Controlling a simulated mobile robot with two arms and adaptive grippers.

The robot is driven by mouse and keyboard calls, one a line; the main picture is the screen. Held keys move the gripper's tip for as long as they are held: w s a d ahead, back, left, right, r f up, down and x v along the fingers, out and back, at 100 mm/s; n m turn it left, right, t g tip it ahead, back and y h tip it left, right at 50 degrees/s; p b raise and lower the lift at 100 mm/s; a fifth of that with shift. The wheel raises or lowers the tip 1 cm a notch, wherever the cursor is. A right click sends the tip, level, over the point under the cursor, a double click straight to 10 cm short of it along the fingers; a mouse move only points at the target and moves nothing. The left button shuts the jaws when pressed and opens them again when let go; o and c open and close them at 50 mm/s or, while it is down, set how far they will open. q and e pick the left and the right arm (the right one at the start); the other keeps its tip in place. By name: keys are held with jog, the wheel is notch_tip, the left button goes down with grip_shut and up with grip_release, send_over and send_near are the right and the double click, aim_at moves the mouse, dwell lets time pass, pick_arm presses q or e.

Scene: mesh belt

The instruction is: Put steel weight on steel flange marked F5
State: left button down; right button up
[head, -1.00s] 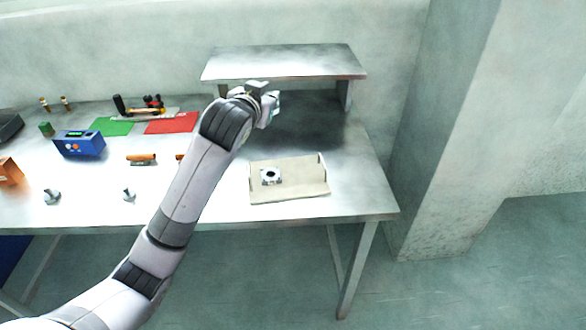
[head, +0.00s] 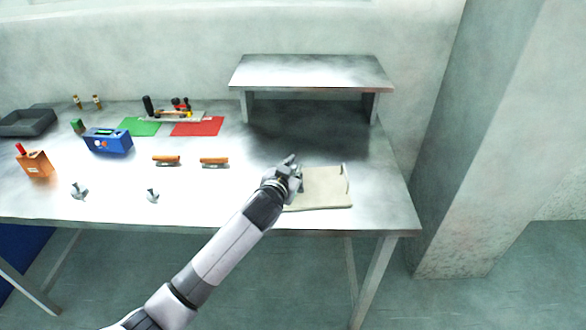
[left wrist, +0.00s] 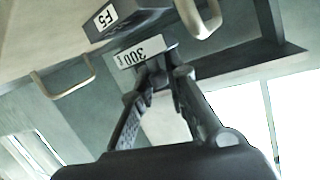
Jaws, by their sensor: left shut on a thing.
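My left gripper (left wrist: 165,82) is shut on the steel weight (left wrist: 147,55), a grey piece with a white label reading 300 g. In the head view the left gripper (head: 294,172) is over the left part of the beige tray (head: 328,190). The steel flange (left wrist: 125,17), dark grey with a white F5 label, shows right beside the weight in the left wrist view. I cannot tell whether the two touch. In the head view the arm and gripper hide the flange. My right gripper is not in view.
A steel shelf (head: 312,72) stands behind the tray. Left of the arm lie orange-handled tools (head: 214,162), a red mat (head: 197,127), a green mat (head: 140,126) and a blue device (head: 108,141). The tabletop right of the tray is clear.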

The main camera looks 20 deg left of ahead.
pick_arm(q)
jog(key=shift+f, duration=0.15)
jog(key=shift+f+b, duration=0.3)
jog(key=shift+f, duration=0.2)
jog(key=c, duration=1.6)
grip_release()
jog(key=shift+r, duration=0.25)
jog(key=shift+r+p, duration=0.5)
jog(key=shift+r, duration=0.1)
jog(key=v, duration=0.6)
jog(key=b+v, duration=0.1)
jog(key=v, duration=0.5)
jog(key=shift+a+f, duration=0.1)
jog(key=shift+f, duration=0.15)
